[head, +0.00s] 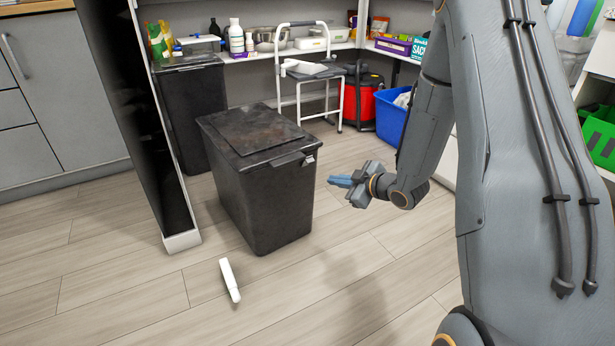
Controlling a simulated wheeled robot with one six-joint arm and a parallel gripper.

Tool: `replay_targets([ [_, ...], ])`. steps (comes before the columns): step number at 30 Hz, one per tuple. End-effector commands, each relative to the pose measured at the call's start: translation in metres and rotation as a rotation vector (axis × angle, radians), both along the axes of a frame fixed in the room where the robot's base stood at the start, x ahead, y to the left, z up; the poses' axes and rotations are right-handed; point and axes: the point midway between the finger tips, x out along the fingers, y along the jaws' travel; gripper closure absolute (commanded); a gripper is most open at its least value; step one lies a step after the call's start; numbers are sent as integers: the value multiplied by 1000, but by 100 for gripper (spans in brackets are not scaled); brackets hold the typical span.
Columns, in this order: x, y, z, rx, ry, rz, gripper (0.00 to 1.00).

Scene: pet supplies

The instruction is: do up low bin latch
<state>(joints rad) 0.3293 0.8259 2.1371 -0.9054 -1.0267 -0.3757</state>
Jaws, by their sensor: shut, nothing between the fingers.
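The low bin (266,190) is black with a flat lid (256,134), and it stands on the floor left of the middle in the head view. The lid lies down on the bin. A latch (308,160) shows at the lid's right front edge; whether it is fastened is too small to tell. My gripper (331,181) is at the end of my arm, just right of the bin and a little below the latch's height in the picture. It is shut and empty, apart from the bin, with its fingers pointing left.
A dark panel (140,120) stands at the left. Another black bin (190,105), a white step stool (318,75) and a blue tub (391,118) are behind. The front floor is mostly clear.

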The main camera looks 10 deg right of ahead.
Motion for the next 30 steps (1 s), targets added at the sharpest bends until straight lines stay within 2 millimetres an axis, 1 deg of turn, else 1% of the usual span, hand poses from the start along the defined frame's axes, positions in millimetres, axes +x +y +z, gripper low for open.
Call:
replay_targets([
  [1,5,1,-23,15,-26,24,100],
  [4,8,5,-39,43,-78,66,100],
  [8,8,9,-51,67,-119,102,100],
  [23,9,11,-51,77,-139,115,100],
  [26,13,13,-49,77,-139,116,100],
  [30,24,17,-43,77,-139,116,100],
])
